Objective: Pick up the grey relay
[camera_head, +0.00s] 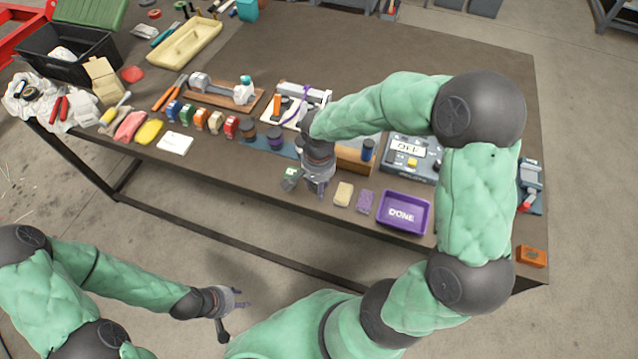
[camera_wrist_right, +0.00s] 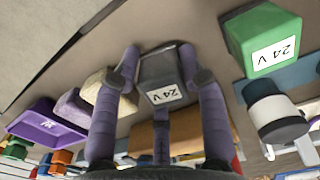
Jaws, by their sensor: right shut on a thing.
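The grey relay (camera_wrist_right: 160,72) is a small block with a white "24 V" label. In the right wrist view it sits between the fingers of my right gripper (camera_wrist_right: 159,62), which is shut on it. In the head view my right gripper (camera_head: 319,190) points down at the table's front edge, and it hides most or all of the grey relay. I cannot tell whether the relay touches the table. My left gripper (camera_head: 238,302) is open and empty, in front of the table and away from the objects.
A green relay (camera_wrist_right: 262,38), also labelled "24 V", stands close beside the grey one. A cream sponge (camera_head: 343,194), a purple sponge (camera_head: 366,201) and a purple "DONE" tray (camera_head: 403,212) lie to the right. A wooden block (camera_head: 356,160) is behind. The table's back middle is clear.

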